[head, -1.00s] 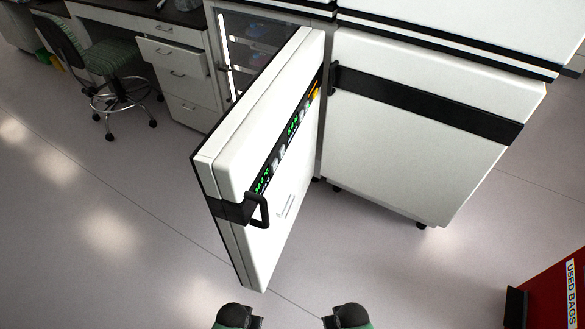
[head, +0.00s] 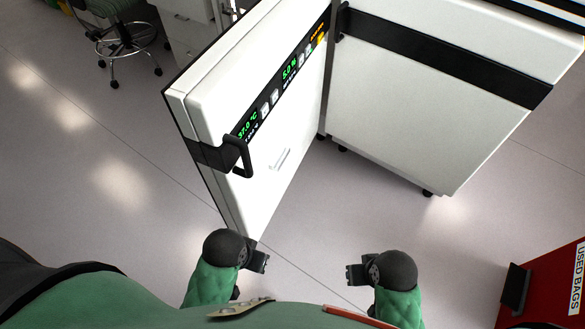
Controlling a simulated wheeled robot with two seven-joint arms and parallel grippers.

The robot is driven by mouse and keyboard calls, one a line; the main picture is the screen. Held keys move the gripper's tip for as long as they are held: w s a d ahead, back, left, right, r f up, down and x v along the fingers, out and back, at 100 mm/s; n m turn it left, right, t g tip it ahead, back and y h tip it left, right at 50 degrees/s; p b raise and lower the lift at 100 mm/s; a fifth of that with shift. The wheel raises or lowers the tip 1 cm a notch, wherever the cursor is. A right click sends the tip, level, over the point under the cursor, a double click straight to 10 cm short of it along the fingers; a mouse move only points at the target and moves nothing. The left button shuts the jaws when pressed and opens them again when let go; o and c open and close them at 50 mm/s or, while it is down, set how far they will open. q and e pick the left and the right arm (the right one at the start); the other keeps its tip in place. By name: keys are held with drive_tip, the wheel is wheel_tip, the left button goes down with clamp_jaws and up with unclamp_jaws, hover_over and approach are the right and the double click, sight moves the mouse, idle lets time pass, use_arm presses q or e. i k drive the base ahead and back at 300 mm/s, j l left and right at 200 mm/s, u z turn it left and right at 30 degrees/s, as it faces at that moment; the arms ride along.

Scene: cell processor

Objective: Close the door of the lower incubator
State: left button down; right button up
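The incubator door (head: 272,165) stands wide open in the head view, its white outer face with a lit display (head: 275,95) turned right and its free edge towards me. Its black handle (head: 241,157) is near that free edge. The incubator's body is mostly hidden behind the door. My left gripper (head: 259,262) is just in front of the door's lower near corner, below the handle; I cannot tell if they touch. My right gripper (head: 355,274) is to the right of the door, over bare floor. Both grippers look open and empty, fingers pointing inward.
A white cabinet (head: 420,105) with a black band and a shut door stands right of the open door. A red bin (head: 548,285) labelled USED BAGS is at the lower right. A stool (head: 115,35) and drawers (head: 188,35) are at the upper left. Floor left of the door is clear.

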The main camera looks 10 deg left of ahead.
sight(246, 162)
drive_tip(key=i+l, duration=0.1)
drive_tip(key=l, duration=0.35)
drive_tip(key=i+l, duration=0.1)
drive_tip(key=l, duration=0.4)
drive_tip(key=l+u, duration=0.2)
drive_tip(key=u, duration=0.2)
drive_tip(key=k+l+u, duration=0.15)
drive_tip(key=u, duration=0.2)
drive_tip(key=k+l+u, duration=0.1)
drive_tip(key=u, duration=0.3)
drive_tip(key=k+l+u, duration=0.1)
drive_tip(key=u, duration=0.25)
